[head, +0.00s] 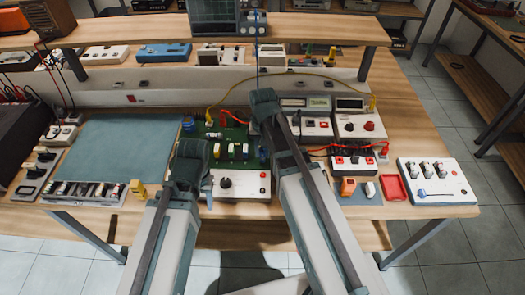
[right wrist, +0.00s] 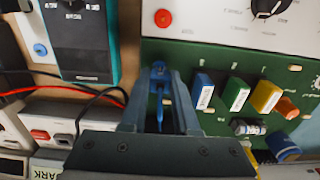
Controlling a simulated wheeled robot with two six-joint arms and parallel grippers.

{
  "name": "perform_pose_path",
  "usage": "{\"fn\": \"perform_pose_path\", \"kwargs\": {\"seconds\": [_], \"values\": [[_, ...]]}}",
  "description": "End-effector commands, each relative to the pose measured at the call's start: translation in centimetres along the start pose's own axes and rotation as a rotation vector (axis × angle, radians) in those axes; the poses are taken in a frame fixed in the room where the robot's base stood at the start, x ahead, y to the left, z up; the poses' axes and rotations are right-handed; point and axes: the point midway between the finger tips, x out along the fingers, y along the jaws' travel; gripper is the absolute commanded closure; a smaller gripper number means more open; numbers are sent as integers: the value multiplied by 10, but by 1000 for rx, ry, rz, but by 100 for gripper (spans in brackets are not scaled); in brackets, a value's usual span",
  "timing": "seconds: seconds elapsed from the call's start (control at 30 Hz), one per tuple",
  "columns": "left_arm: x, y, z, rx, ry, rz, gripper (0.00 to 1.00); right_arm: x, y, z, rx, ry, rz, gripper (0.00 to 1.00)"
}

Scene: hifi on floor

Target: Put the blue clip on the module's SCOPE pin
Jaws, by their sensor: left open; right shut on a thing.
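The blue clip (right wrist: 160,87) is between the fingertips of my right gripper (right wrist: 161,76) in the right wrist view. My right gripper (head: 262,98) is shut on it over the right side of the green module (head: 235,134); the arm hides the clip in the head view. I cannot read a SCOPE label. My left gripper (head: 192,150) is open at the module's left front, with nothing seen in it.
Coloured blocks (right wrist: 235,93) stand on the board to the right of my right gripper. A white panel with a knob (head: 232,185) lies in front of the board. A thin blue lead (head: 257,55) rises toward the oscilloscope (head: 213,15). The blue-green mat (head: 122,150) is clear.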

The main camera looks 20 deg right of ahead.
Motion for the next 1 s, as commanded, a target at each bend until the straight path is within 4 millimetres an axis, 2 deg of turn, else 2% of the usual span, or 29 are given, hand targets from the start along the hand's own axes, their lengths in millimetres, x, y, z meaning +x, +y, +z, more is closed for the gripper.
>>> {"fn": "perform_pose_path", "kwargs": {"seconds": [0.97,1.0], "values": [[8,1,0,0,0,0,50,8,0,0,0,0,0,100],[8,1,0,0,0,0,50,8,0,0,0,0,0,69]]}}
